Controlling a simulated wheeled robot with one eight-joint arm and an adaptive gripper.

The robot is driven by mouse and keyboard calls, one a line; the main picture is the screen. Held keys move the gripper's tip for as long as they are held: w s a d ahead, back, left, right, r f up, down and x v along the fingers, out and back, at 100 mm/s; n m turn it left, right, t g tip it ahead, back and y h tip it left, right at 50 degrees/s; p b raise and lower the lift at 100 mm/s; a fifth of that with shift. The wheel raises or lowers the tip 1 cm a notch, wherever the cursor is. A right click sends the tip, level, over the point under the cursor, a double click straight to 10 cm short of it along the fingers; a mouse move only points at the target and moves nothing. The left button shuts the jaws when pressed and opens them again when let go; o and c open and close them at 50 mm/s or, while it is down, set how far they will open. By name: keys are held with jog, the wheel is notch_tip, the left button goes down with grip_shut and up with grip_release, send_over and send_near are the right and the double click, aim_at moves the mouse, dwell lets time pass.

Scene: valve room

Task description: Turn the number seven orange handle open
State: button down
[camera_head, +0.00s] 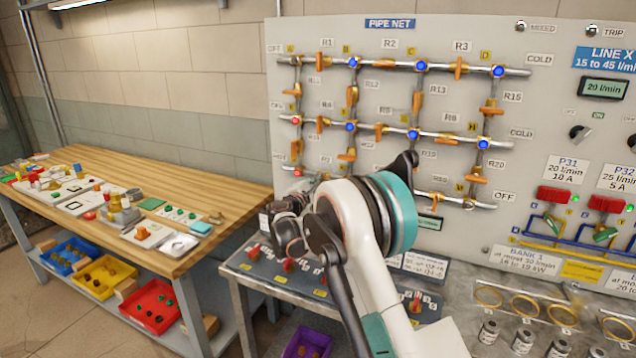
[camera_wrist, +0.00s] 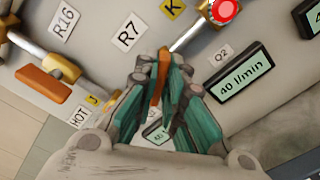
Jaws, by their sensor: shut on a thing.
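In the wrist view, the number seven orange handle (camera_wrist: 162,72) sits on the pipe just below the R7 label (camera_wrist: 127,32). My gripper (camera_wrist: 161,88) is shut on it, with a green-padded finger on each side. Only a narrow strip of orange shows between the fingers, so I cannot tell the handle's exact angle to the pipe. In the head view, my arm hides the handle and the fingertips, in front of the lower row of the pipe net panel (camera_head: 432,100).
In the wrist view, another orange handle (camera_wrist: 43,84) by R16 is at left. A red-lit joint (camera_wrist: 225,10) is near K, and a 40 l/min display (camera_wrist: 243,79) is at right. In the head view, a low bench (camera_head: 240,277) stands below the panel and a wooden table (camera_head: 165,180) at left.

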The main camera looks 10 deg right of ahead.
jog(key=m, duration=0.5)
jog(key=shift+f+m, duration=0.25)
jog(key=shift+m, duration=0.15)
dwell(0.4)
jog(key=c, duration=1.7)
grip_release()
jog(key=v, duration=1.2)
